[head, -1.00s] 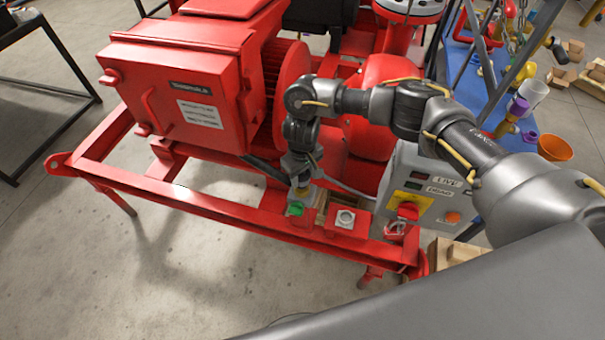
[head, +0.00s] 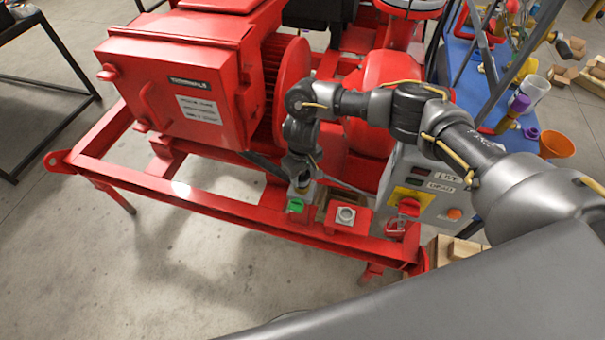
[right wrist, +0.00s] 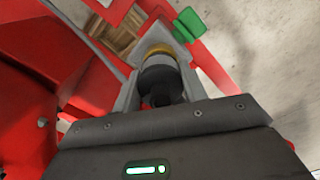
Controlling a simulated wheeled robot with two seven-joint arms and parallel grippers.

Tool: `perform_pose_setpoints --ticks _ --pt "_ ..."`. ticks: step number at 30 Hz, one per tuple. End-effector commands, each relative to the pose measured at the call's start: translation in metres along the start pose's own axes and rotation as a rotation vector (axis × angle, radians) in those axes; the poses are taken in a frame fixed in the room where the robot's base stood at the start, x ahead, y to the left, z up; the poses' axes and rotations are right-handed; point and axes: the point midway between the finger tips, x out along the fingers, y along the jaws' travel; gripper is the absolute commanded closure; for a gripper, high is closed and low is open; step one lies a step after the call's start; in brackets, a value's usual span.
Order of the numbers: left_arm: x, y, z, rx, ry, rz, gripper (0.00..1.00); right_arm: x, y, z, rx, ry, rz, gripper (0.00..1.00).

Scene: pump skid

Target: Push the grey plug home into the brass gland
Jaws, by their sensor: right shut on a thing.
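My right gripper (head: 302,187) points down over the front rail of the red skid, beside a small green part (head: 296,206). In the right wrist view its two fingers (right wrist: 157,80) are shut on the dark grey plug (right wrist: 158,80). The brass gland (right wrist: 159,50) shows as a golden ring right at the plug's far end, in line with it. Plug and gland look to meet, but how deep the plug sits cannot be told. In the head view the fingers and arm hide the plug and gland. My left gripper is not in view.
A red terminal box (head: 175,95) stands left of my arm. A grey control box (head: 425,190) with a red switch is close on the right. A small pale square fitting (head: 345,216) sits on the rail. Open floor lies in front.

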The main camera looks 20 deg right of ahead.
Motion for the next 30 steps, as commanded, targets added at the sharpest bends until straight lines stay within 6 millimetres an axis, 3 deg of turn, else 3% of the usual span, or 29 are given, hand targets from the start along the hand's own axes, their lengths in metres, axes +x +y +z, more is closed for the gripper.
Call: perform_pose_setpoints --ticks 22,23,28,30 --pt "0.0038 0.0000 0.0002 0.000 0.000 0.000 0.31 0.0106 0.0000 -0.0004 -0.001 0.001 0.000 0.85" --pt "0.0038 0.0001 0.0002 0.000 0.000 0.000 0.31 0.0106 0.0000 -0.0003 -0.001 0.001 0.000 0.55" --pt "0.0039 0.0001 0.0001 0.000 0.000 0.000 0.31 0.0106 0.0000 -0.0003 -0.001 0.001 0.000 0.33" --pt "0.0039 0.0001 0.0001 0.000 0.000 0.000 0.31 0.0106 0.0000 -0.0003 -0.001 0.001 0.000 0.32"
